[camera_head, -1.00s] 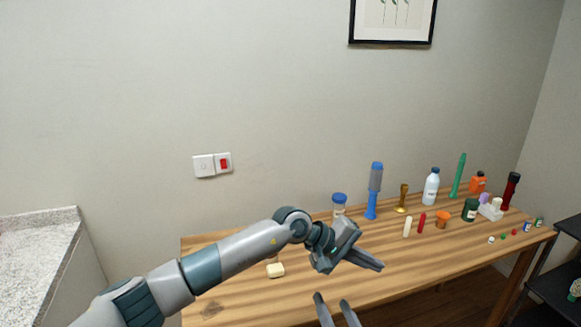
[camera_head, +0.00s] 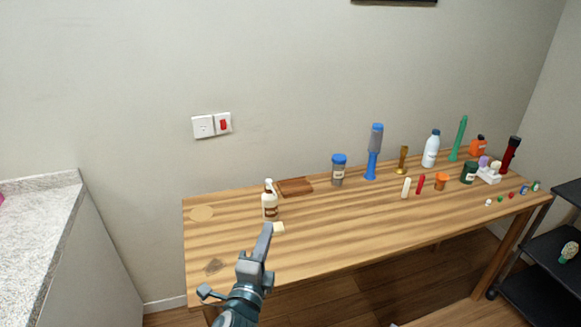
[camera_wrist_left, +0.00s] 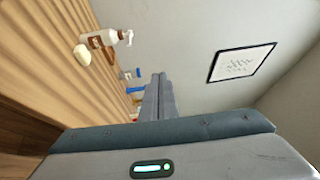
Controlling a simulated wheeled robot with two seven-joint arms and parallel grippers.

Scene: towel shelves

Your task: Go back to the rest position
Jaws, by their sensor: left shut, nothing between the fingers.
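My left gripper (camera_head: 266,236) shows in the head view, above the front left part of the wooden table (camera_head: 330,230). Its fingers are together and hold nothing. In the left wrist view the closed fingers (camera_wrist_left: 156,92) point toward the wall. A white and brown pump bottle (camera_head: 269,200) stands on the table just beyond the fingertips, and a cream soap bar (camera_head: 278,228) lies close to them. Both also show at the upper left of the left wrist view, the bottle (camera_wrist_left: 100,39) and the soap (camera_wrist_left: 82,55). My right gripper is not in view.
A brown wooden tray (camera_head: 295,187) lies behind the bottle. A blue-lidded jar (camera_head: 338,170), a blue tall bottle (camera_head: 373,152), and several other bottles and small items fill the table's right half. A stone counter (camera_head: 40,215) is at left, a dark shelf (camera_head: 540,265) at right.

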